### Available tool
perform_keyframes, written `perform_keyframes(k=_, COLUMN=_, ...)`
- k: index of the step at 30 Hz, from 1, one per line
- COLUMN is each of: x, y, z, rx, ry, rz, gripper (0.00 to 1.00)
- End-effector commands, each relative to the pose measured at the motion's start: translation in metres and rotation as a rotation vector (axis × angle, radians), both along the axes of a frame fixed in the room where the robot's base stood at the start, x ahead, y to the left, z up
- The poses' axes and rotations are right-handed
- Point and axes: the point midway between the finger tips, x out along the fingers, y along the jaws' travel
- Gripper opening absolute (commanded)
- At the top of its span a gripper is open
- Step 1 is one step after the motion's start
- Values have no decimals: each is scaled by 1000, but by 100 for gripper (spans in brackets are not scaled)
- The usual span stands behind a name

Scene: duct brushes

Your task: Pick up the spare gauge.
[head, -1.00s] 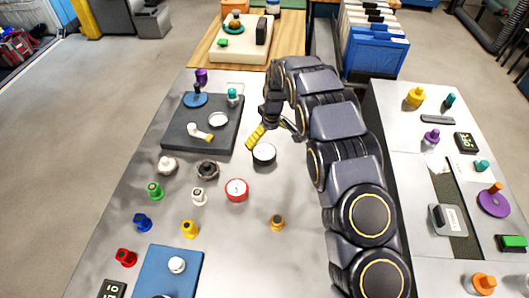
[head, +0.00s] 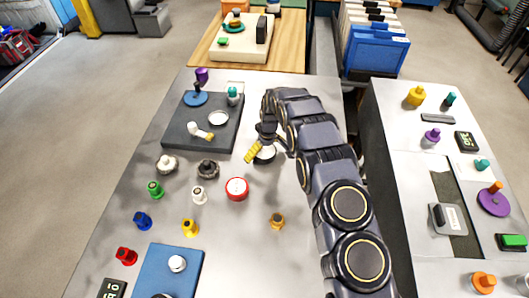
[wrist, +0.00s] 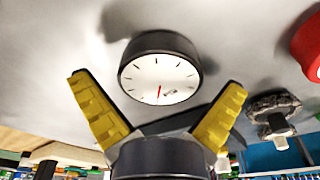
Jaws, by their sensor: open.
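A round gauge (head: 265,156) with a black rim and white dial stands on the grey table, partly hidden behind my gripper in the head view. The wrist view shows this gauge (wrist: 160,80) with its dial facing the camera, and a red needle and tick marks on it. My gripper (head: 256,152) is open and empty, low over the table beside this gauge. In the wrist view its yellow fingers (wrist: 157,86) are spread wide on either side of the gauge's lower part. I cannot tell whether they touch it. A red-rimmed gauge (head: 237,189) stands nearer the front.
A dark grey board (head: 176,140) with several parts lies behind and left. A dark knobbed part (head: 208,169), a white one (head: 199,196) and several coloured pegs stand to the left. A blue mat (head: 190,258) lies at the front. Table right of the red-rimmed gauge is mostly clear.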

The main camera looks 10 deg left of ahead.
Motion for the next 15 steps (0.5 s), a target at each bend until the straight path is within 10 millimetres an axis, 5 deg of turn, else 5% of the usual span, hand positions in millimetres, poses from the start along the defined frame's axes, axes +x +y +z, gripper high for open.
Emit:
perform_keyframes(k=1, x=0, y=0, z=0, rx=0, ry=0, rz=0, gripper=87)
perform_keyframes(k=4, x=0, y=0, z=0, rx=0, ry=0, rz=0, gripper=45)
perform_keyframes(k=15, x=0, y=0, z=2, rx=0, ry=0, rz=-1, gripper=42)
